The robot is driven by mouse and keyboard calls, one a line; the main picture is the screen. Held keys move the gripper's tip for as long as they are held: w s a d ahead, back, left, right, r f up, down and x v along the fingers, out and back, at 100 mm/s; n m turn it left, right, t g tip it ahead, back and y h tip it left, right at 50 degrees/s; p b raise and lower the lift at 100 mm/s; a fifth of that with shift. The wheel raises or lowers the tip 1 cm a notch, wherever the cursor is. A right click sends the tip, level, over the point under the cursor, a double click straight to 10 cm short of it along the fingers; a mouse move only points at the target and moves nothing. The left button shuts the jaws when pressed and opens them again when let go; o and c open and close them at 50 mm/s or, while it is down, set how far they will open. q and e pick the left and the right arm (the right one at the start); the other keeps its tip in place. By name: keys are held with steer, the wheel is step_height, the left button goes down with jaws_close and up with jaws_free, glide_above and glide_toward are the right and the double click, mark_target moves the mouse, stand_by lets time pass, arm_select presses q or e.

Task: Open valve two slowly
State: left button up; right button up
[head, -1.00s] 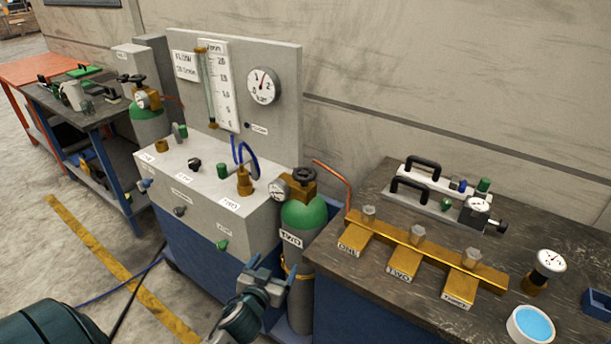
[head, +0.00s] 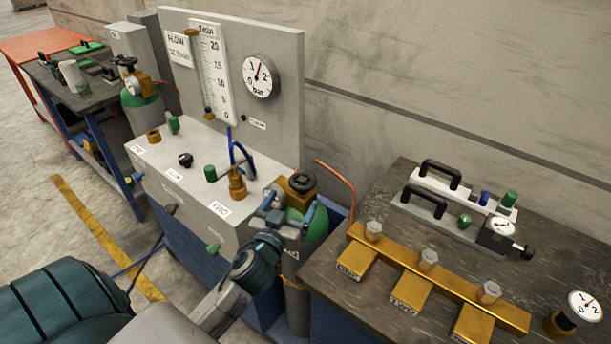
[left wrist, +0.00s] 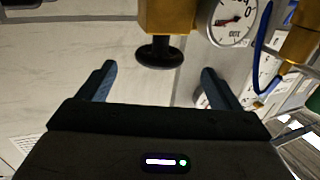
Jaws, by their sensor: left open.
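The cylinder marked TWO, with a green shoulder (head: 317,226), stands between the grey panel box and the dark bench. On top is a brass valve body (head: 285,187) with a black handwheel (head: 302,182). My left gripper (head: 289,205) is open in front of this valve and hides part of the cylinder. In the left wrist view the black handwheel (left wrist: 160,53) sits ahead of my gripper (left wrist: 157,75), between the lines of its two blue fingers. It appears apart from both. The brass body (left wrist: 165,18) and a dial gauge (left wrist: 232,20) are beyond. My right gripper is not in view.
The grey box (head: 200,178) carries knobs, a brass fitting (head: 236,184) and a blue hose close left of my gripper. A copper pipe (head: 338,182) rises right of the valve. The bench (head: 385,285) holds a brass manifold (head: 440,275). Another cylinder (head: 140,112) stands far left.

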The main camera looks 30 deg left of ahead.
mark_target(297, 190)
arm_select(q)
steer(key=x, duration=0.1)
steer(key=p+x, duration=0.1)
steer(key=x, duration=0.1)
steer(key=p+x, duration=0.1)
steer(key=x, duration=0.1)
steer(key=shift+r, duration=0.35)
steer(key=x, duration=0.3)
steer(key=shift+f+p, duration=0.25)
steer(key=shift+p, duration=0.15)
steer(key=shift+w, duration=0.25)
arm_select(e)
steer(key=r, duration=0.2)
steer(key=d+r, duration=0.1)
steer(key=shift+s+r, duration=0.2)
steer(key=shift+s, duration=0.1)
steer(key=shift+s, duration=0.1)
arm_select(q)
steer(key=shift+c, duration=1.1)
steer(key=c, duration=0.8)
steer(key=shift+f, duration=0.1)
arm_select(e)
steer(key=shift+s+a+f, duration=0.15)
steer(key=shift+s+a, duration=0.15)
